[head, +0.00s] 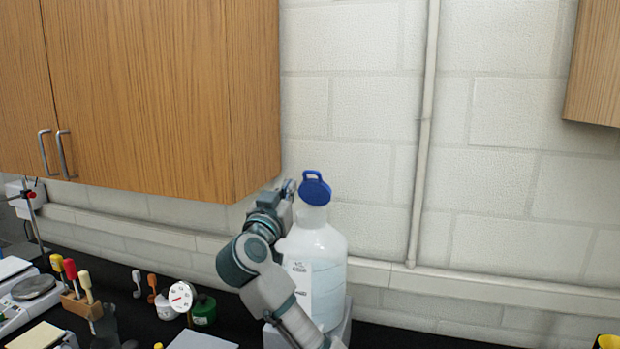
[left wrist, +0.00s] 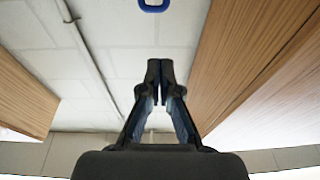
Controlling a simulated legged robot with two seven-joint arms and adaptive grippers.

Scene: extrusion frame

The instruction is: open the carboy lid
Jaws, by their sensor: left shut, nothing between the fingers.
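In the left wrist view the gripper's fingertips (left wrist: 160,65) are together and empty. Part of the blue loop (left wrist: 154,5) shows at the top edge there, apart from the fingertips. My right gripper is out of view.
A wooden wall cabinet (head: 165,95) hangs above and left of my left gripper. A vertical pipe (head: 424,140) runs down the wall right of the carboy. A green bottle (head: 203,310), a tool block (head: 82,305) and a scale (head: 33,288) stand on the bench at left.

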